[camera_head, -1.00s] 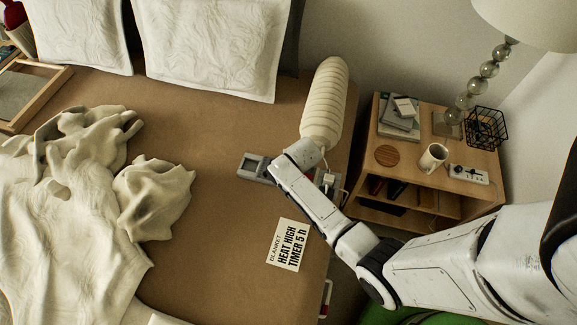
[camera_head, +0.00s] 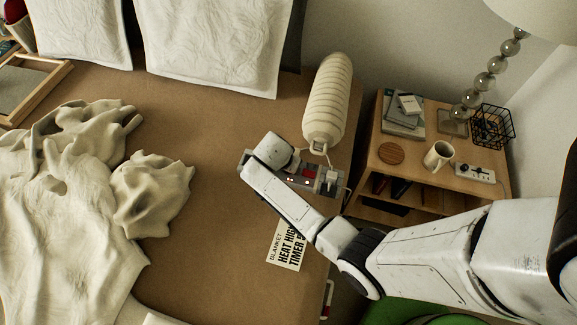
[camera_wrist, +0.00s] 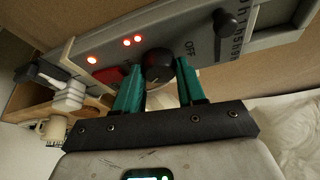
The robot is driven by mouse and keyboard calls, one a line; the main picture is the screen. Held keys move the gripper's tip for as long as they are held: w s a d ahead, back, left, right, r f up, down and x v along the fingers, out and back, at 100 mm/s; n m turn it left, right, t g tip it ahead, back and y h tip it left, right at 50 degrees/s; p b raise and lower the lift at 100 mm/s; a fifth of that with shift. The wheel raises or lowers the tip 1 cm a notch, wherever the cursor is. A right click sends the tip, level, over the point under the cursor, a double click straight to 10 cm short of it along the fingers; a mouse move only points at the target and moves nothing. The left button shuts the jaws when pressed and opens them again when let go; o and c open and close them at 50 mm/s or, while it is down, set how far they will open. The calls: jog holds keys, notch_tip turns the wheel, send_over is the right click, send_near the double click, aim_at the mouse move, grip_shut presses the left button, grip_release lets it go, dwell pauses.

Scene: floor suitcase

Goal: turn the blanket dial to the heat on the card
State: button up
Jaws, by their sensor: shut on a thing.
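The grey control box (camera_head: 302,183) lies on the brown bed near its right edge, partly under my arm in the head view. In the wrist view, the box panel (camera_wrist: 280,38) carries a round black dial (camera_wrist: 158,66) with "OFF" printed to its right. My gripper (camera_wrist: 158,76) has its two teal fingers on either side of this dial, shut on it. The dial's pointer setting cannot be made out. The white card (camera_head: 283,251) below the box reads BLANKET, HEAT HIGH, TIMER 5 h; my arm covers its right part.
A black timer lever (camera_wrist: 229,22) with an hour scale, red lights (camera_wrist: 126,42) and a red switch (camera_wrist: 110,75) are near the dial. A ribbed cream bolster (camera_head: 327,100) lies above the box. The rumpled blanket (camera_head: 70,200) is left; a nightstand (camera_head: 412,160) stands right.

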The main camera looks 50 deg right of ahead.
jog(key=m, duration=0.1)
jog(key=m+g+b, duration=0.1)
jog(key=m, duration=0.1)
jog(key=shift+w+f+m+b, duration=0.1)
jog(key=shift+w+m+b, duration=0.05)
jog(key=shift+m+b, duration=0.15)
jog(key=shift+m+g+y+b, duration=0.3)
jog(key=shift+m+g+b, duration=0.45)
jog(key=shift+m, duration=0.95)
jog(key=o, duration=1)
jog(key=v, duration=1.1)
jog(key=shift+w, duration=0.15)
